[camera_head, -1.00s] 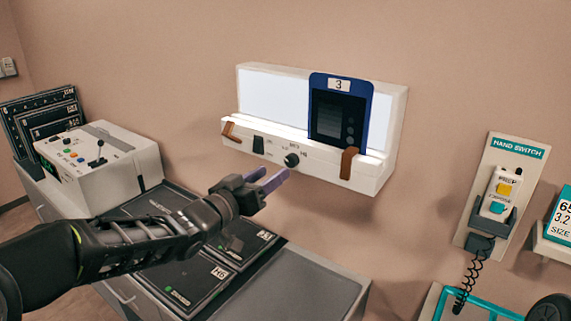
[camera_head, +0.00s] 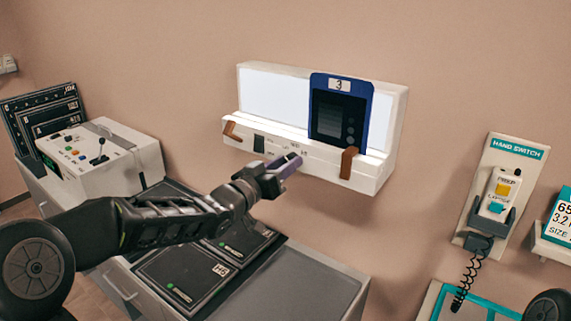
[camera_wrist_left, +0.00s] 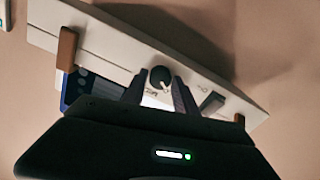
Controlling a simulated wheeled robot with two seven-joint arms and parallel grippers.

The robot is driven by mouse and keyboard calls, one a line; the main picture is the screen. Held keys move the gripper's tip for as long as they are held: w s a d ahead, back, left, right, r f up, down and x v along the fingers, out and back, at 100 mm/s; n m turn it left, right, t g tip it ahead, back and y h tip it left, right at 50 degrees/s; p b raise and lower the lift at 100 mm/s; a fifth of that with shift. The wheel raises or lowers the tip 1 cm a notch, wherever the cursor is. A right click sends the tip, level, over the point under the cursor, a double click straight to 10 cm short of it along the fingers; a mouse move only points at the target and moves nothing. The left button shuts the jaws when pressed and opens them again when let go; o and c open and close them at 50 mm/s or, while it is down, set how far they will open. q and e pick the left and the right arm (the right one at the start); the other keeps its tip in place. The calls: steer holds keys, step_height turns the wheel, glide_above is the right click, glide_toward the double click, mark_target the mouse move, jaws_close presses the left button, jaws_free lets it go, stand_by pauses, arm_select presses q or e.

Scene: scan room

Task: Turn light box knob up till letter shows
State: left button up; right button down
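The white light box (camera_head: 370,172) hangs on the wall with a lit panel (camera_head: 275,97). A blue-framed film marked 3 (camera_head: 341,112) stands on it at the right; no letter can be made out on its dark area. My left gripper (camera_head: 291,163) is at the front strip and hides the knob in the head view. In the left wrist view the black knob (camera_wrist_left: 159,79) shows between and just beyond the tips of my open left fingers (camera_wrist_left: 158,88). Whether they touch it I cannot tell. My right gripper is not in view.
A black rocker switch (camera_head: 259,143) and brown clips (camera_head: 348,162) are on the box. A control console (camera_head: 130,160) and dark cassettes (camera_head: 180,275) are on the counter below left. The hand switch (camera_head: 497,195) hangs at the right.

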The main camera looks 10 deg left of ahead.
arm_select(q)
jaws_close()
stand_by(0.3)
steer(key=shift+m+b, duration=5.4)
steer(key=shift+m, duration=0.5)
steer(key=shift+o, duration=2.2)
jaws_free()
